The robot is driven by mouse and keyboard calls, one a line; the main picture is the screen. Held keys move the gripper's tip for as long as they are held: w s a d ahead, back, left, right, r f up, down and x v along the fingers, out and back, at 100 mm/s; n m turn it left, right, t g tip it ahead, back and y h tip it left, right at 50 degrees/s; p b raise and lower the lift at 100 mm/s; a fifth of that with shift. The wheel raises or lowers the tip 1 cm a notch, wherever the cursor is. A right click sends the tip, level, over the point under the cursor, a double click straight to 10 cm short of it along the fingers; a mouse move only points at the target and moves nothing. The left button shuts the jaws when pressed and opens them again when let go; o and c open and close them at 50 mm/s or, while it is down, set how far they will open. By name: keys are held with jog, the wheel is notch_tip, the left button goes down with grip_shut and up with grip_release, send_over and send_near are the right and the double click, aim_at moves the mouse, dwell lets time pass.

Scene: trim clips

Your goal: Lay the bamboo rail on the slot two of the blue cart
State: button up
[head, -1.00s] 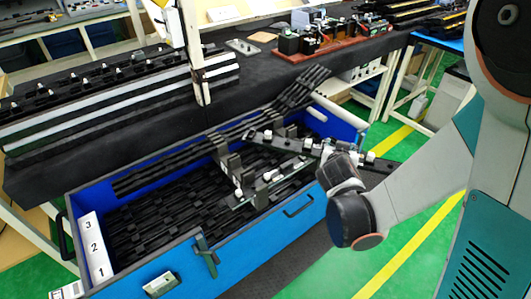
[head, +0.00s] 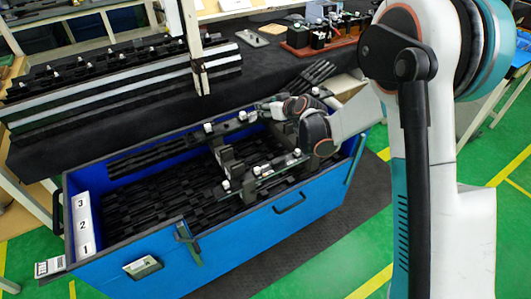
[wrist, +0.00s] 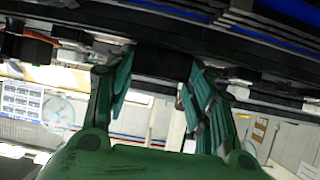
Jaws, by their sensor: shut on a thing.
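The blue cart (head: 250,232) stands in front of the bench, with labels 1, 2 and 3 on its left inner wall; the slot two label (head: 82,222) is the middle one. My gripper (head: 278,112) is above the cart's back right part. It is shut on a dark rail with white clips (head: 222,128), which slants up to the right above the cart. In the wrist view my gripper's green fingers (wrist: 163,85) close on the dark rail (wrist: 160,60), which crosses the picture. I cannot make out any bamboo look. My wrist hides the rail's right end.
A bracket with a shorter clipped bar (head: 262,172) stands up inside the cart at the right middle. Dark strips cover the cart floor (head: 150,205). A bench (head: 260,70) with stacked rails (head: 120,90) and an upright post (head: 193,45) lies behind.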

jog(key=shift+w+a+f, duration=0.15)
jog(key=shift+w+a, duration=0.05)
jog(key=shift+a, duration=0.05)
notch_tip(320, 180, down, 19)
jog(key=b, duration=0.7)
jog(key=shift+f, duration=0.2)
jog(key=o, duration=1.4)
jog(key=shift+f, duration=0.1)
